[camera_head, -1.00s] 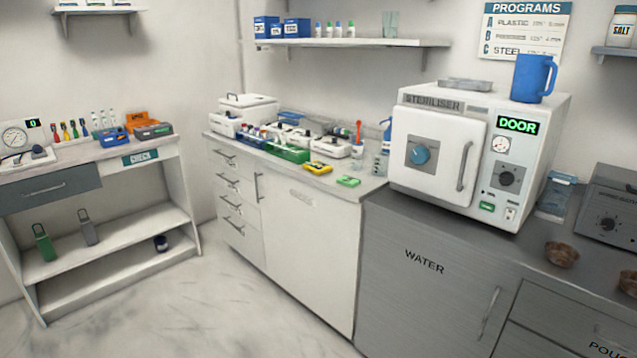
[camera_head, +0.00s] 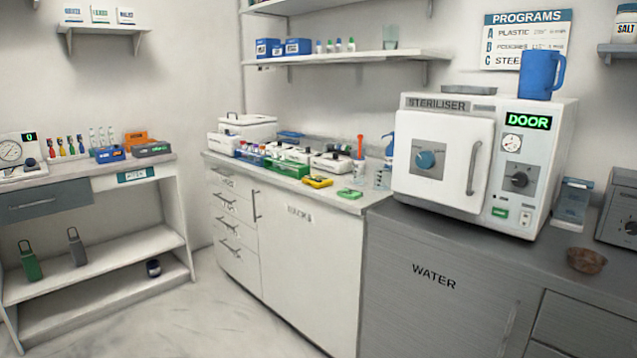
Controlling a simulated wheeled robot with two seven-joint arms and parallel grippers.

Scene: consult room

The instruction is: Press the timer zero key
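No object in view is clearly marked as a timer or as a zero key. A small green digital display reading 0 (camera_head: 30,137) stands beside a round dial gauge (camera_head: 10,152) on the left bench; I cannot tell whether it belongs to a timer. A small yellow device (camera_head: 317,181) and a small green item (camera_head: 349,194) lie near the front edge of the middle counter; their details are too small to read. Neither of my grippers is in view.
The white steriliser (camera_head: 443,158), its display reading DOOR, stands on the grey counter (camera_head: 425,225) with a blue jug (camera_head: 541,74) on top. Trays and boxes crowd the back of the middle counter. The floor (camera_head: 215,312) before the cabinets is clear.

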